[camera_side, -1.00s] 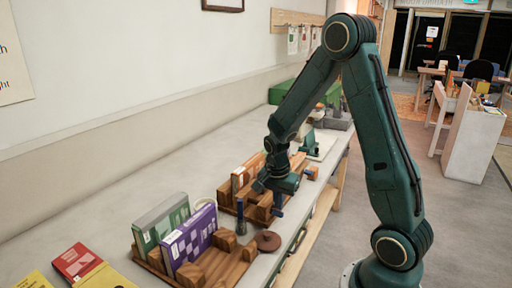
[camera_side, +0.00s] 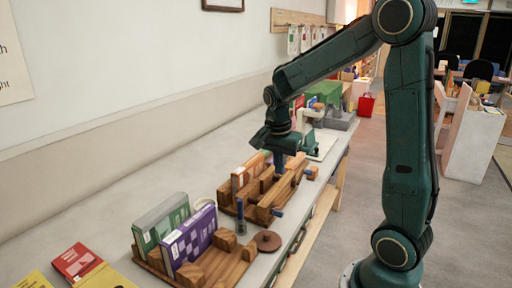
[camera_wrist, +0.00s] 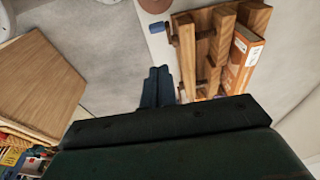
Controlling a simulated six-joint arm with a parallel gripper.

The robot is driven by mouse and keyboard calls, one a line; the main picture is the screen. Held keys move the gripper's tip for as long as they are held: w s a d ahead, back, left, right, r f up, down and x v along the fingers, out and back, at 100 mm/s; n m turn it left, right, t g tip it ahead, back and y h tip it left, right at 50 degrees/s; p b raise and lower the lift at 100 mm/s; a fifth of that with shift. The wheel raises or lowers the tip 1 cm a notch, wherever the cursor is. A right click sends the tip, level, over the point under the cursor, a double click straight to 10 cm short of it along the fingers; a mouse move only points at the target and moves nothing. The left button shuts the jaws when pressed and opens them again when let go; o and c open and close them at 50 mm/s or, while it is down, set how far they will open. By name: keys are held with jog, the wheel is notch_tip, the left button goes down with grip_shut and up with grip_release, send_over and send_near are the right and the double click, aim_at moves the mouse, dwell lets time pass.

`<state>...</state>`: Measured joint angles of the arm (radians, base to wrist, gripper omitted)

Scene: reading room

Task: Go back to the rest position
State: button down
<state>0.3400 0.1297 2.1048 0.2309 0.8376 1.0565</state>
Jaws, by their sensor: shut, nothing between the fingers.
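My gripper (camera_side: 279,160) hangs in the air above the far wooden book rack (camera_side: 268,211) in the side view, clear of it. In the wrist view, its two dark blue fingers (camera_wrist: 158,86) are together with nothing between them. The same rack shows at the upper right of the wrist view (camera_wrist: 219,42), with an orange and white book (camera_wrist: 243,58) in it and a blue-ended peg (camera_wrist: 158,27) at its side.
A nearer wooden rack (camera_side: 225,266) holds a purple book (camera_side: 190,240) and a green and grey book (camera_side: 160,224). Red and yellow books lie at the left. A green box (camera_side: 325,91) stands farther back.

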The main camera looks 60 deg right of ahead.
jog(key=shift+a+r, duration=0.15)
jog(key=shift+r, duration=0.15)
jog(key=s+a+r+n+t+y, duration=0.1)
jog(key=s+a+r+n+t, duration=0.1)
jog(key=s+a+r+n, duration=0.2)
jog(key=s+a+r+n+t, duration=0.3)
jog(key=s+a+n, duration=0.6)
jog(key=n, duration=0.5)
jog(key=a+r, duration=0.1)
jog(key=a, duration=0.1)
jog(key=shift+s+a+r+t+y, duration=0.25)
jog(key=shift+s+a+t+y, duration=0.05)
jog(key=shift+s+y, duration=0.1)
